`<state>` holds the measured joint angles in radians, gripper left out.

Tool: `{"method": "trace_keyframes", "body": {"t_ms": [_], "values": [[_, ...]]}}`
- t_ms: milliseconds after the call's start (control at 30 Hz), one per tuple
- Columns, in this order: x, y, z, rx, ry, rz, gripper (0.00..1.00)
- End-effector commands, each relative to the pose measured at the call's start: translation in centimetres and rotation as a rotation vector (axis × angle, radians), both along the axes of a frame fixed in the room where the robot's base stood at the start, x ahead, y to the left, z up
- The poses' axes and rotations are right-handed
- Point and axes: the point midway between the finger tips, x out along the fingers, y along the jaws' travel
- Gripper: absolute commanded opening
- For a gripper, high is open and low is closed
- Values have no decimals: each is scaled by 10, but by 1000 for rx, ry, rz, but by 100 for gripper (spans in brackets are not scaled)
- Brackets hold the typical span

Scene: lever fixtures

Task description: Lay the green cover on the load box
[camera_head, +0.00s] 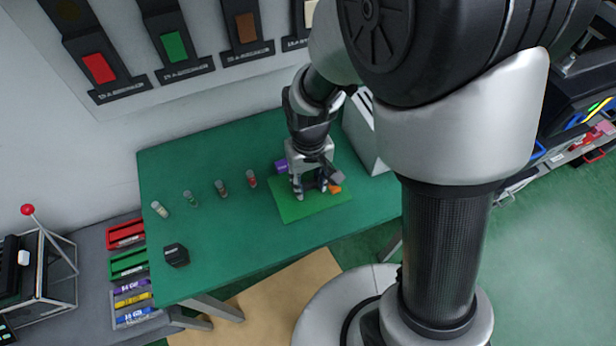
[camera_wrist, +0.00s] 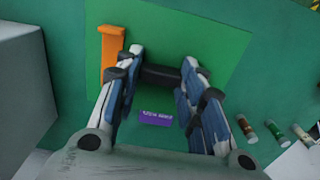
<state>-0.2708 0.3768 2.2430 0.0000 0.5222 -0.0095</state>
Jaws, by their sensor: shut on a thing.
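My gripper (camera_head: 311,192) points down over a bright green flat square (camera_head: 300,208), which fits the green cover, on the darker green table. In the wrist view my gripper (camera_wrist: 160,80) has its fingers either side of a short black bar (camera_wrist: 160,76), closed on it. The bar lies over the bright green square (camera_wrist: 205,40); I cannot tell whether it is fixed to it. I cannot pick out the load box for certain.
A pale box (camera_head: 366,135) stands on the table right of my gripper. A black block (camera_head: 175,255) sits near the table's left front corner. The table's front left is otherwise clear.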

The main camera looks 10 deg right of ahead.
Motion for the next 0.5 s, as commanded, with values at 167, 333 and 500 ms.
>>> {"method": "trace_keyframes", "body": {"t_ms": [167, 333, 500], "values": [[0, 0, -20, 0, 1, 0, 10], [0, 0, -34, 0, 1, 0, 10], [-1, 0, -61, -1, 3, 0, 10]]}}
